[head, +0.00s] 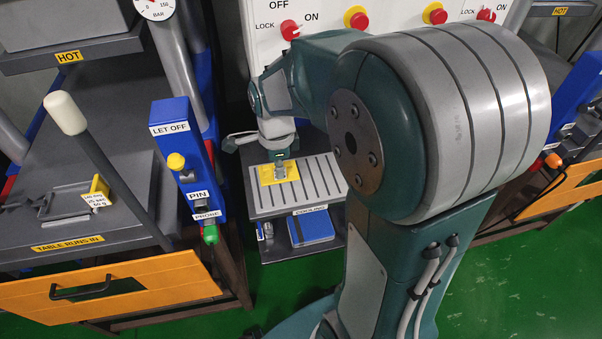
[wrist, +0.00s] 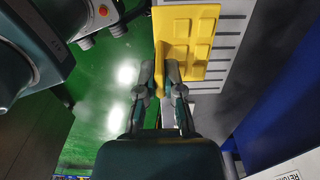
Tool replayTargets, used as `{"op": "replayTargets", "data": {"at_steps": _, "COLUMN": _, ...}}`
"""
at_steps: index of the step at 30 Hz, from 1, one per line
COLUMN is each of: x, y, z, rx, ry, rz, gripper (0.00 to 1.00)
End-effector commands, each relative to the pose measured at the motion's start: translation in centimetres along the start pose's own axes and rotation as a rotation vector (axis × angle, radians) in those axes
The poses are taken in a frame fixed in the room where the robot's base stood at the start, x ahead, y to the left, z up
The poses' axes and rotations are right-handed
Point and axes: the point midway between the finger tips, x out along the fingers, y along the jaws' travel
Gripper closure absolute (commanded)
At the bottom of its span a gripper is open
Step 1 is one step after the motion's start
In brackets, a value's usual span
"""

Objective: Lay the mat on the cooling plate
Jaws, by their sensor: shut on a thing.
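The yellow mat (head: 267,177) is over the left end of the slotted grey cooling plate (head: 318,183), in the head view. My gripper (head: 280,170) is at the mat, and its small fingertips are hard to make out there. In the wrist view my gripper (wrist: 160,78) is shut on the near left edge of the mat (wrist: 188,25), which has raised square pads. The cooling plate (wrist: 228,45) shows beyond the mat's right side. The mat looks roughly flat. I cannot tell whether it touches the plate.
A blue box (head: 312,229) sits under the plate by the COOLING label. A blue LET OFF post (head: 184,140) stands to the left. The white panel with red knobs (head: 290,28) rises behind. Green floor (head: 480,270) is open in front.

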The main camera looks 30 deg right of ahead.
Motion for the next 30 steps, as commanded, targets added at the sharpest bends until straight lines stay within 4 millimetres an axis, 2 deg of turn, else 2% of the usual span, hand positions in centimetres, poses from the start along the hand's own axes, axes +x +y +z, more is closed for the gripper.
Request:
{"op": "replayTargets", "data": {"at_steps": 1, "x": 0.6, "y": -0.7, "z": -1.1, "rx": 0.007, "ry": 0.000, "rz": 0.004, "gripper": 1.00}}
{"op": "replayTargets", "data": {"at_steps": 5, "x": 1.8, "y": -2.3, "z": -3.2, "rx": 0.006, "ry": 0.000, "rz": 0.003, "gripper": 1.00}}
{"op": "replayTargets", "data": {"at_steps": 12, "x": 5.8, "y": -4.1, "z": -5.3, "rx": 0.001, "ry": 0.002, "rz": 0.003, "gripper": 1.00}}
{"op": "replayTargets", "data": {"at_steps": 17, "x": 6.8, "y": -4.7, "z": -6.0, "rx": 0.000, "ry": 0.002, "rz": 0.001, "gripper": 1.00}}
{"op": "replayTargets", "data": {"at_steps": 20, "x": 8.1, "y": -5.1, "z": -6.7, "rx": 0.000, "ry": 0.002, "rz": 0.003, "gripper": 1.00}}
{"op": "replayTargets", "data": {"at_steps": 24, "x": 10.1, "y": -5.0, "z": -6.5, "rx": -0.002, "ry": 0.001, "rz": 0.003, "gripper": 1.00}}
{"op": "replayTargets", "data": {"at_steps": 30, "x": 10.6, "y": -5.0, "z": -6.5, "rx": -0.002, "ry": 0.002, "rz": -0.001, "gripper": 1.00}}
